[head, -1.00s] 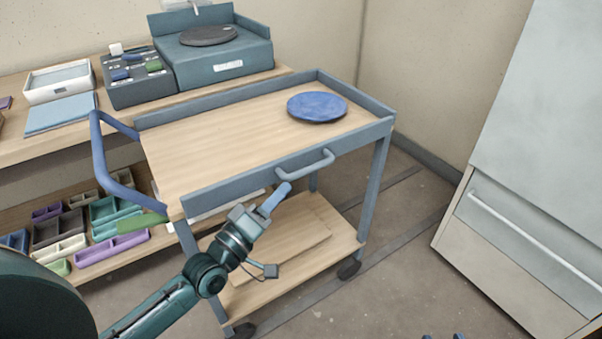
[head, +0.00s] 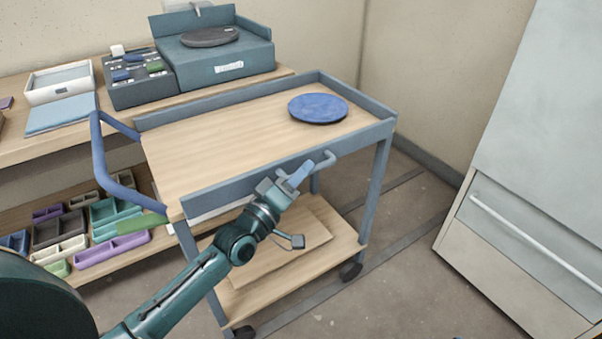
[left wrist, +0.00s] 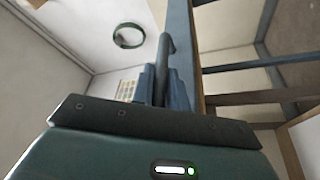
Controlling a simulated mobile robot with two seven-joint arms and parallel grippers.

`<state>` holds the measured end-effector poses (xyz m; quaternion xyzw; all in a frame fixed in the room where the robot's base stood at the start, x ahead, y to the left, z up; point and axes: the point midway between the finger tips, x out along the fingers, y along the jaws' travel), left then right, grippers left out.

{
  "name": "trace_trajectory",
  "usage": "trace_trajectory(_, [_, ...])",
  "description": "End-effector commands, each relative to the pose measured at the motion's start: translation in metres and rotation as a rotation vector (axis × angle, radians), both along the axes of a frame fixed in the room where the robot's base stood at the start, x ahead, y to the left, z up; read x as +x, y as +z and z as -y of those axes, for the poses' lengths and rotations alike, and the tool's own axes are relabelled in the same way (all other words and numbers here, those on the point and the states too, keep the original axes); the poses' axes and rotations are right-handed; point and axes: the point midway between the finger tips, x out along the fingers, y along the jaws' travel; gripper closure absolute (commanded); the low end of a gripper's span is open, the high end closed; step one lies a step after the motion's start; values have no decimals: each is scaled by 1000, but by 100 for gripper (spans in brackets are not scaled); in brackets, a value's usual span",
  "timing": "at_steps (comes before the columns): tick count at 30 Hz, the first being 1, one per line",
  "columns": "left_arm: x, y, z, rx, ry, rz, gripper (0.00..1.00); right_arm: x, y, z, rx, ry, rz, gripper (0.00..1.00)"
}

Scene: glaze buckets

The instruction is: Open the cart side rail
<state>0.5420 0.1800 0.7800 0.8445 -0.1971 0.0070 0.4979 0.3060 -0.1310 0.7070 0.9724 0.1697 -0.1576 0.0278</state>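The cart's side rail (head: 225,190) is a blue-grey board along the near long edge of the wooden cart top (head: 215,140). It stands upright. A curved blue-grey handle (head: 325,161) sticks out from its outer face. My left gripper (head: 297,175) is at this handle, covering its left part. In the left wrist view, the handle (left wrist: 164,60) shows as a dark bar between the two fingers of my left gripper (left wrist: 162,92), with no clear gap on either side. Only a tiny tip of what may be my right gripper shows at the bottom edge.
A blue round disc (head: 318,108) lies on the cart top. A blue push handle (head: 102,160) is at the cart's left end. A workbench (head: 75,140) stands behind, with trays (head: 113,245) below it. A pale cabinet (head: 540,130) stands right. Floor between cart and cabinet is clear.

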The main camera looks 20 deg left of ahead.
Motion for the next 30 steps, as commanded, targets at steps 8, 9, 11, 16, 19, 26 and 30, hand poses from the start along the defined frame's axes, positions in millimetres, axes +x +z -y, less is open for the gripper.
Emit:
trace_trajectory(8, [0,0,0,3,0,2,100,0,0,0,1,0,2,64])
trace_trajectory(9, [0,0,0,4,0,3,100,0,0,0,0,0,2,64])
trace_trajectory(11, [0,-1,0,10,0,8,100,0,-1,0,-1,2,2,64])
trace_trajectory(16, [-2,-3,2,54,0,41,100,1,-6,-1,-11,6,2,64])
trace_trajectory(19, [-3,-6,3,98,-1,75,100,1,-11,-2,-20,12,3,64])
trace_trajectory(26, [-7,-13,8,248,-1,191,100,4,-25,-8,-49,39,0,64])
trace_trajectory(30, [-9,-18,11,353,-2,273,100,7,-33,-12,-71,57,11,64])
